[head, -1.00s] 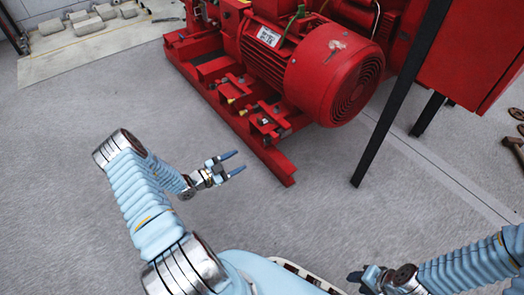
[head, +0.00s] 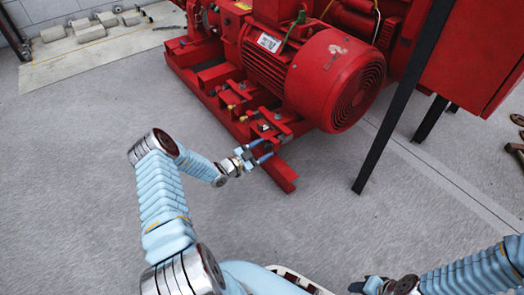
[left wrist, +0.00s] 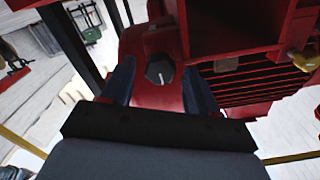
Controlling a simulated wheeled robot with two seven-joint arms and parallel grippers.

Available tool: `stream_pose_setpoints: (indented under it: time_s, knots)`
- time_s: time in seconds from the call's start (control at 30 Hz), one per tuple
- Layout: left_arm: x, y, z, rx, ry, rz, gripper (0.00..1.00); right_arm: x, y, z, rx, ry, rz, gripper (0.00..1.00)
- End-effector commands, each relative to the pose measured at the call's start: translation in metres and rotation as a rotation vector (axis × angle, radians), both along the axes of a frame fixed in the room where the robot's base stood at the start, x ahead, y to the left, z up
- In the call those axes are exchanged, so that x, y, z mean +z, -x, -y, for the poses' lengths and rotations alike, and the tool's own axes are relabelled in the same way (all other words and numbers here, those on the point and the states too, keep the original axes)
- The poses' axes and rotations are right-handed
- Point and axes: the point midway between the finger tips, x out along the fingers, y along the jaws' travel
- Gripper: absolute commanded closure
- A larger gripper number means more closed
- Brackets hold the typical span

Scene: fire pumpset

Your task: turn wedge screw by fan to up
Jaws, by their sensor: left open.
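The wedge screw by the fan is a dark hexagonal head (left wrist: 159,70) with a pale mark on it, set in the red base in the left wrist view. My left gripper (head: 262,150) is open and empty, close to the rail. In the left wrist view its two fingers (left wrist: 160,82) stand on either side of the screw head, with gaps to it. My right gripper (head: 364,285) shows only partly at the bottom edge.
The red motor (head: 325,80) rises just behind the rail. Other screws (head: 242,118) sit farther left along the base. A red cabinet (head: 475,50) on dark legs (head: 385,135) stands to the right. Grey floor (head: 70,180) is clear at left.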

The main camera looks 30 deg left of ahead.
Motion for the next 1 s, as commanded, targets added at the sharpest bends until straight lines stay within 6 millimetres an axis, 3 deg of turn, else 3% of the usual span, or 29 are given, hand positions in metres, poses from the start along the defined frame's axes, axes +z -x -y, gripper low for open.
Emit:
stream_pose_setpoints:
  time_s: [0.17, 0.53, 1.0]
  knots:
    - [0.0001, 0.0002, 0.0000, 0.000, 0.000, 0.000, 0.42, 0.0001, 0.0000, -0.0001, 0.000, 0.000, 0.000, 0.57]
    - [-0.0002, 0.0005, 0.0002, -0.001, 0.000, 0.000, 0.97, 0.0001, 0.0001, -0.0001, 0.000, 0.000, 0.000, 0.57]
    - [-0.0008, 0.0009, 0.0002, -0.001, -0.121, 0.048, 0.97, -0.0007, 0.0000, -0.0001, 0.000, 0.000, 0.000, 0.57]
